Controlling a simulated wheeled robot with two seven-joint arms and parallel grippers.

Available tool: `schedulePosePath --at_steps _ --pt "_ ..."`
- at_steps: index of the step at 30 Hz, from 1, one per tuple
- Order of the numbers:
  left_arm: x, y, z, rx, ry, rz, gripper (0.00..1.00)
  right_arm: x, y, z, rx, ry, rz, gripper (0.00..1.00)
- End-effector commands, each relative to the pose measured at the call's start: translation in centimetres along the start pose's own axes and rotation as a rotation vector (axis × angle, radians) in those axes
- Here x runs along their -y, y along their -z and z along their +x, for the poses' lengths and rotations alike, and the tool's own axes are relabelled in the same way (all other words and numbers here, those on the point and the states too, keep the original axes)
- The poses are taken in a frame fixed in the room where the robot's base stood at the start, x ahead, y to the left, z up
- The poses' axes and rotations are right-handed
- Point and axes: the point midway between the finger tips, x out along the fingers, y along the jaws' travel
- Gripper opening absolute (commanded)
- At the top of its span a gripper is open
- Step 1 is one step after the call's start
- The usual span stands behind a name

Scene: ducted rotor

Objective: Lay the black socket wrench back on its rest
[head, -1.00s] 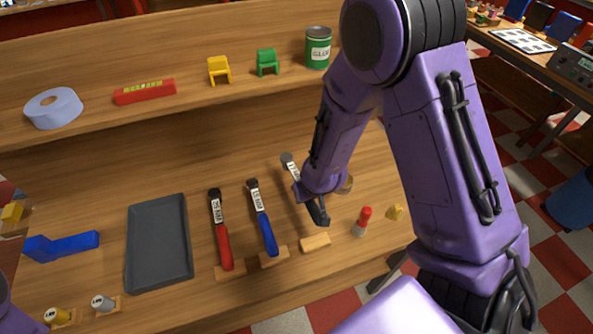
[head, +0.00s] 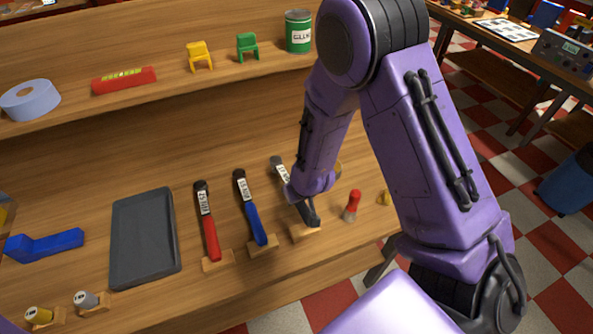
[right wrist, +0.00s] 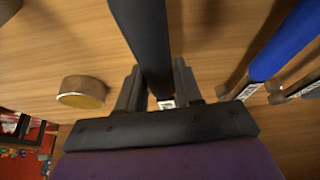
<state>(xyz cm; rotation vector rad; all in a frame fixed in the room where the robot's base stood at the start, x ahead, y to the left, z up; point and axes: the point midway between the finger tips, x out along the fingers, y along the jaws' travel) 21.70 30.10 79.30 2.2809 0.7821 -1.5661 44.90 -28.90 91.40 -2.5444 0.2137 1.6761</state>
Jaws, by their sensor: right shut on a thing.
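The black socket wrench shows its white label (head: 281,172) in the head view, to the left of my right forearm. My right gripper (head: 308,212) is shut on the wrench. In the right wrist view the black handle (right wrist: 145,40) runs between the two fingers (right wrist: 158,88). A small wooden rest (head: 305,232) lies directly below the gripper in the head view, right of two similar rests. The handle's end sits at or just above it; I cannot tell whether they touch. My forearm hides part of the wrench. My left gripper is not in view.
A red-handled wrench (head: 210,235) and a blue-handled wrench (head: 255,225) lie on rests to the left. A grey tray (head: 145,240) lies further left. A red-topped object (head: 352,205) stands close to the right. A shelf with small items runs behind.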

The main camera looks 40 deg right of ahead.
Motion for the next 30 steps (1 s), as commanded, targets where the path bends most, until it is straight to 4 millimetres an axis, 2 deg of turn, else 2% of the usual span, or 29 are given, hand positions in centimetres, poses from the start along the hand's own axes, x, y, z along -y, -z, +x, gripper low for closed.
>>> schedulePosePath --at_steps 22,23,24,25,30 --pt "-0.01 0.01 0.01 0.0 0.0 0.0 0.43 0.01 -0.19 0.55 -0.001 0.0 0.001 0.0" --pt "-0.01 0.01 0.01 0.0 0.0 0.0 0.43 0.01 -0.19 0.55 -0.001 0.0 0.001 0.45" --pt "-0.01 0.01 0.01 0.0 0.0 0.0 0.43 0.01 -0.2 0.55 -0.001 0.0 0.0 0.58" --pt "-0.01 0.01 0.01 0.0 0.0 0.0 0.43 0.01 -0.2 0.55 -0.001 0.0 0.001 0.65" --pt "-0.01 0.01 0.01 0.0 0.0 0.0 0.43 0.0 -0.23 0.55 0.0 0.0 0.0 0.65"
